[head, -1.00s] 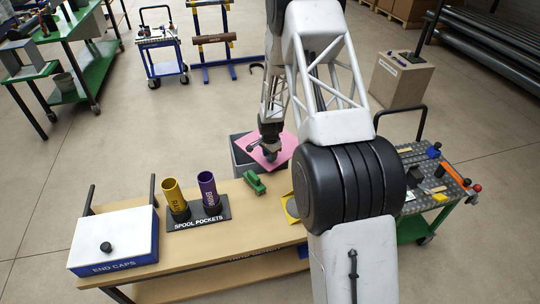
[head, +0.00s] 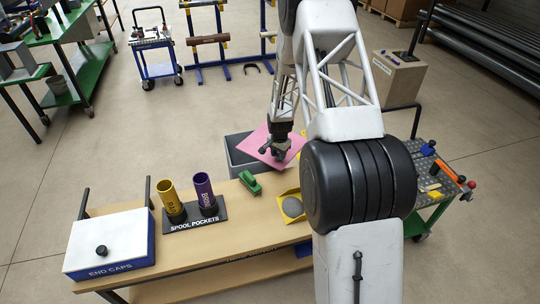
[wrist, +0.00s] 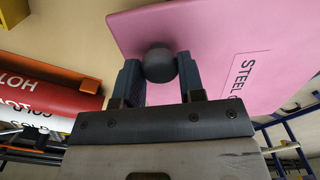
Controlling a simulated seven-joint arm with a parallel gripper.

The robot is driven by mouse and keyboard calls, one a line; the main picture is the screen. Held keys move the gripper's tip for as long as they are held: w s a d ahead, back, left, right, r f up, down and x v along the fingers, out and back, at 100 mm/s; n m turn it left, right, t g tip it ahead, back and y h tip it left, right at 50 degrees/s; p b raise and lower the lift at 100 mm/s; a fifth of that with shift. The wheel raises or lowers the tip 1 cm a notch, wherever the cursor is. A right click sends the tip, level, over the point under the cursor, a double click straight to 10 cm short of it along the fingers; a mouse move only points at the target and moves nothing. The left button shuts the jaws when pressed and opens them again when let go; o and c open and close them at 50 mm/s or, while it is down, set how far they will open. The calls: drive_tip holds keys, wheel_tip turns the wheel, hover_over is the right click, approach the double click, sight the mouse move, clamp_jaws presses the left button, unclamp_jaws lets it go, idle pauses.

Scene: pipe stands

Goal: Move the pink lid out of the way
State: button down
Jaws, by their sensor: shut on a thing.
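The pink lid (head: 262,147) is a flat pink plate with a dark round knob. In the wrist view it (wrist: 225,55) carries a label that starts with "STEEL". My gripper (head: 279,153) is shut on the lid's knob (wrist: 160,65), with one finger on each side of it. The lid is tilted and held over the right part of a grey bin (head: 237,163) behind the bench. The left part of the bin's opening is uncovered. The bin's inside is too small to make out.
The wooden bench (head: 240,223) holds a green clamp-like part (head: 250,182), a yellow tray (head: 287,207), the spool pockets (head: 195,219) with two upright tubes, and the white end caps box (head: 108,243). A tool cart (head: 435,183) stands at the right. Floor behind the bin is clear.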

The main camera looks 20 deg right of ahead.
drive_tip(key=w+d+n, duration=0.4)
drive_tip(key=d, duration=0.7)
drive_tip(key=w+d+n, duration=0.4)
drive_tip(key=d+n, duration=0.1)
drive_tip(key=d, duration=0.5)
drive_tip(key=shift+w+d+n, duration=0.15)
drive_tip(key=shift+d+n, duration=0.15)
drive_tip(key=shift+d, duration=0.05)
drive_tip(key=c, duration=0.7)
unclamp_jaws()
drive_tip(key=shift+r, duration=0.15)
drive_tip(key=shift+r, duration=3.8)
